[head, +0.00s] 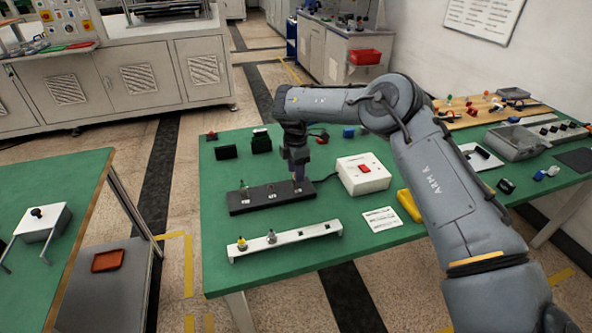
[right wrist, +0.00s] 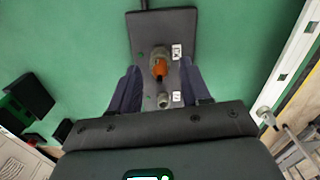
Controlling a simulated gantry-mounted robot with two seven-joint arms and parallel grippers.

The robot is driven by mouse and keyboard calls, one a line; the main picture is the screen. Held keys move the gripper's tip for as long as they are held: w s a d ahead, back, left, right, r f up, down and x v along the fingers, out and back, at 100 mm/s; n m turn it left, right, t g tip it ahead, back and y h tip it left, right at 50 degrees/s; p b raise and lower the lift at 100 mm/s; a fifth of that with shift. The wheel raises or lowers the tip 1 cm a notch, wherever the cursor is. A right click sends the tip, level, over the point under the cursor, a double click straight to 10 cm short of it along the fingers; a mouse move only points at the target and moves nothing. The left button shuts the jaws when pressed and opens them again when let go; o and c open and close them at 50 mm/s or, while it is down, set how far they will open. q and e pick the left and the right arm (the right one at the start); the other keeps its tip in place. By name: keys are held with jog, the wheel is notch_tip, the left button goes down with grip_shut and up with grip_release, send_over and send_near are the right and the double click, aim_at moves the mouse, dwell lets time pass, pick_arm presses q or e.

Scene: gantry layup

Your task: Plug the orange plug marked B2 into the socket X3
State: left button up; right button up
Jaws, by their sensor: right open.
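A black socket block (head: 242,207) lies on the green table, with small white labels too small to read. It also shows in the right wrist view (right wrist: 162,25). An orange plug (right wrist: 159,68) stands at one position on the block; its marking is not legible, and I cannot tell how deep it sits. A bare metal socket (right wrist: 163,101) is beside it. My right gripper (head: 298,182) points down over the block's right part. In the right wrist view its open fingers (right wrist: 160,85) lie on either side of the plug, apart from it. My left gripper is out of view.
A white box with a red switch (head: 363,173) stands right of the block, joined by a cable. Black blocks (head: 261,143) stand behind. A white card (head: 381,219) and yellow item (head: 408,205) lie at right.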

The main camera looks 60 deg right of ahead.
notch_tip(320, 180, up, 10)
jog(key=p, duration=0.2)
jog(key=shift+f+p, duration=0.2)
jog(key=shift+p, duration=0.2)
jog(key=shift+r, duration=0.55)
